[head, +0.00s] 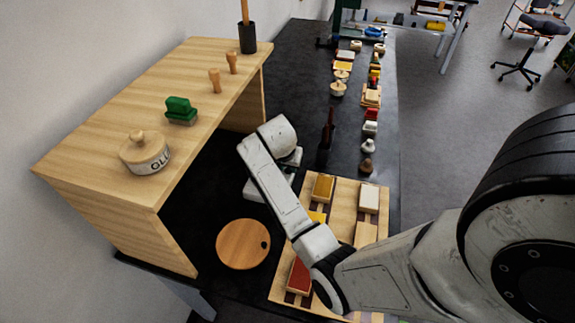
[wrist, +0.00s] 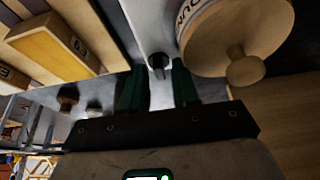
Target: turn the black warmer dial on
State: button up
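The black warmer dial (wrist: 157,61) shows in the wrist view as a small dark knob on a pale grey metal face (wrist: 150,22). My gripper (wrist: 158,73) has two dark green fingers, one on each side of the dial in this picture. They stand apart, with a visible gap to the dial on both sides. I cannot tell how far the dial is in depth from the fingertips. In the head view the dial is hidden behind my arm, and a pale block (head: 256,191) shows partly below the wrist.
A lidded round pot (wrist: 238,38) is close on the right in the wrist view. A wooden tray (head: 344,205) with coloured blocks lies right of my wrist in the head view. A wooden shelf (head: 105,118) stands at left, above a round wooden board (head: 240,243).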

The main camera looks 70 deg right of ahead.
jog(key=shift+o, duration=0.3)
jog(key=b+v, duration=0.1)
jog(key=v, duration=0.9)
jog(key=shift+r, duration=0.35)
jog(key=shift+a, duration=0.2)
